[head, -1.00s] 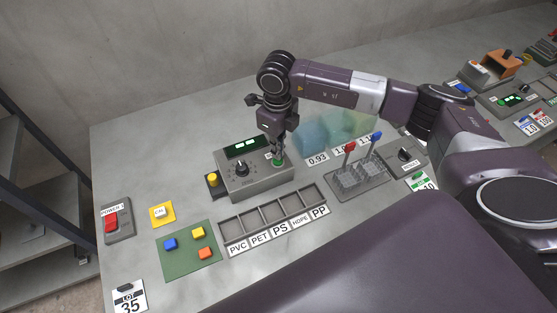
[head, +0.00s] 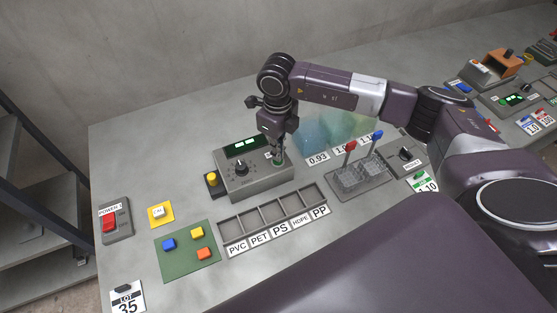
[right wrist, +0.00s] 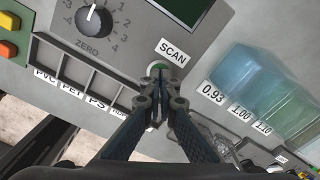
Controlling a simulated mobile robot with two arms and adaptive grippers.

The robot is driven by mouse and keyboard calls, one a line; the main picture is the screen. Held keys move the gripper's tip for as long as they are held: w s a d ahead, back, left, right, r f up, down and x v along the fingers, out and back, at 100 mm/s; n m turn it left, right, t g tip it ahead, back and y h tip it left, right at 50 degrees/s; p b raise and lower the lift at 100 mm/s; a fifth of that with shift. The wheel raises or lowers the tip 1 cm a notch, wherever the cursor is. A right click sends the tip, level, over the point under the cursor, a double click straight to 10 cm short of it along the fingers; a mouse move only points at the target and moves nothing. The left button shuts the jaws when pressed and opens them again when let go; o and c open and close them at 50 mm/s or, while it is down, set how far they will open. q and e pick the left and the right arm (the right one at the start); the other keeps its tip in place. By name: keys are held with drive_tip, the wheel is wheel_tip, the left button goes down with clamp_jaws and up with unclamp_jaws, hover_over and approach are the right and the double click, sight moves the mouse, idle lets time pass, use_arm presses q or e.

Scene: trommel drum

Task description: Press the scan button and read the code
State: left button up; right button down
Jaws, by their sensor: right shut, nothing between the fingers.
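The grey scanner box (head: 256,183) stands on the table, with a dial (head: 241,168) and a dark display (head: 247,144) showing small green characters, too small to read. In the right wrist view the label SCAN (right wrist: 173,52) sits beside a green button (right wrist: 157,66). My right gripper (head: 279,161) points down at that button, its fingers shut and empty. In the right wrist view the shut fingertips (right wrist: 158,82) overlap the button's near edge; I cannot tell whether they press it. My left gripper is not in view.
A sorting tray (head: 228,228) with plastic labels lies in front of the box. A yellow button (head: 212,179) stands at its left. Translucent blue and green blocks (head: 322,130) and red and blue levers (head: 349,146) are to the right. A green board (head: 180,262) holds coloured blocks.

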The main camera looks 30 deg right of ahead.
drive_tip(key=shift+f+b, duration=0.35)
drive_tip(key=shift+f, duration=0.15)
drive_tip(key=shift+r, duration=0.1)
wheel_tip(320, 180, up, 8)
drive_tip(key=p, duration=0.4)
drive_tip(key=shift+p, duration=0.3)
idle(1.0)
